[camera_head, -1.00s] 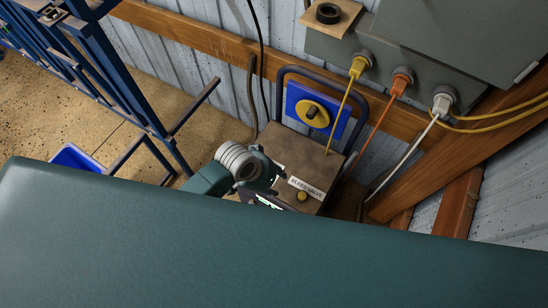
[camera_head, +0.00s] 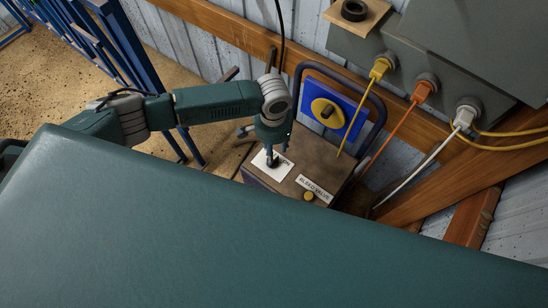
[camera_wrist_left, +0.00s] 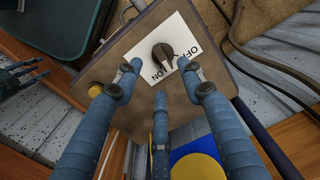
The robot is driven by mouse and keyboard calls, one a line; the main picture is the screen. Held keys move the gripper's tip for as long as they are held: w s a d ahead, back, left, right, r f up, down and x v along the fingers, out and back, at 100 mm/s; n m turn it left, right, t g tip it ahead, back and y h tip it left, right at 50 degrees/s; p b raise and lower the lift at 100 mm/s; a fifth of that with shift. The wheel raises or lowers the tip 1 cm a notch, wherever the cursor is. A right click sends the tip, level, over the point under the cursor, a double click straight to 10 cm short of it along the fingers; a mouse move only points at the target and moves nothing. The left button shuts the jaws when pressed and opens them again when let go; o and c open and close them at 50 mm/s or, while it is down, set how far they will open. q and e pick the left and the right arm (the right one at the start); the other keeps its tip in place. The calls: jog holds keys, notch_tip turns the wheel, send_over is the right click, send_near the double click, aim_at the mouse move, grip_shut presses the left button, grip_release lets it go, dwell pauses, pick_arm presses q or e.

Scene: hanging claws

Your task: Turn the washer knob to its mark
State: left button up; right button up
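A black knob (camera_wrist_left: 162,55) sits on a white plate (camera_wrist_left: 182,32) lettered ON and OFF, on top of a brown box. In the head view the plate (camera_head: 262,160) is partly covered by my left gripper (camera_head: 272,157). In the left wrist view the left gripper (camera_wrist_left: 163,88) has its three blue fingers spread, with nothing between them. The knob lies just beyond the fingertips, apart from them in that picture. A pale line on the knob faces the lettering; I cannot make out a separate mark. A dark pronged shape, perhaps my right gripper (camera_wrist_left: 20,75), is at the left edge.
A yellow dial (camera_head: 328,112) on a blue panel (camera_head: 350,108) stands behind the box. A BLEED VALVE label (camera_head: 314,189) and yellow button (camera_head: 308,196) are at its near side. A dark tubular frame, cables with plugs (camera_head: 464,118) and a blue rack (camera_head: 125,60) surround it.

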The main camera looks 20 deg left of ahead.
pick_arm(q)
notch_tip(320, 180, down, 7)
jog(key=shift+f, duration=0.15)
grip_shut()
